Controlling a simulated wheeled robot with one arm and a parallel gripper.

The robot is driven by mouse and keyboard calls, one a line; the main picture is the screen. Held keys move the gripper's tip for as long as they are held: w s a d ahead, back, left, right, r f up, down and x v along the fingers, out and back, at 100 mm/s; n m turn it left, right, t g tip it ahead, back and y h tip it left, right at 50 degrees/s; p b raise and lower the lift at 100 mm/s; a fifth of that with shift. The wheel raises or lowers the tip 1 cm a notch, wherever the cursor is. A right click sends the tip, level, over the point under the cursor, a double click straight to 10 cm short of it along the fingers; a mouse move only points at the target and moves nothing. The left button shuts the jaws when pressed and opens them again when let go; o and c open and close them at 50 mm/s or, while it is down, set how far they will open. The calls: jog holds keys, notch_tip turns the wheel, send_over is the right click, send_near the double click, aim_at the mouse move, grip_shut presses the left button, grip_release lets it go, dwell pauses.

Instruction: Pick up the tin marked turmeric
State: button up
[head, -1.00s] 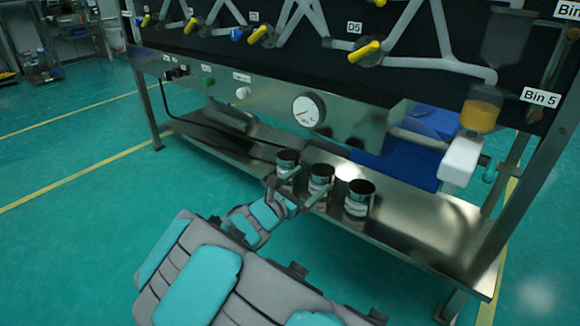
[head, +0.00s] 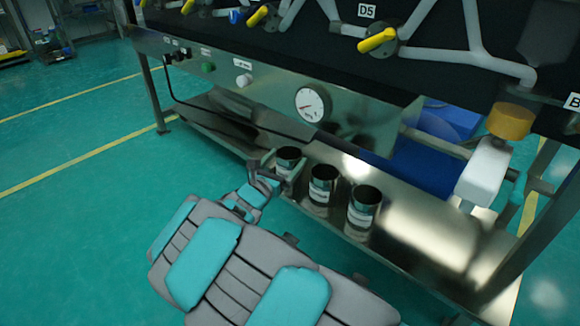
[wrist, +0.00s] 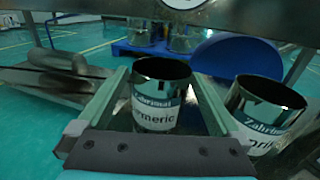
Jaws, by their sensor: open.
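The turmeric tin (wrist: 157,97) is a shiny open-topped metal can with a white and teal label, of which "rmeric" can be read in the wrist view. It stands upright on the steel shelf and is the leftmost of three tins in the head view (head: 288,160). My gripper (wrist: 160,95) is open, with one finger to the left of this tin and one to its right. In the head view my gripper (head: 279,169) is at the same tin. The tin's lower part is hidden by the gripper's palm.
A second tin (wrist: 265,112) stands close to the right of the right finger; a third tin (head: 363,210) stands further right. The steel shelf (head: 410,235) is clear to their right. The panel with a pressure gauge (head: 310,104) overhangs the shelf.

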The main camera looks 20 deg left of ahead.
aim_at(294, 150)
jog(key=shift+w+d+r+b, duration=0.1)
jog(key=shift+w+d+b, duration=0.1)
jog(key=shift+w, duration=0.9)
jog(key=shift+w+d+b, duration=0.15)
jog(key=shift+w, duration=0.95)
jog(key=c, duration=1.2)
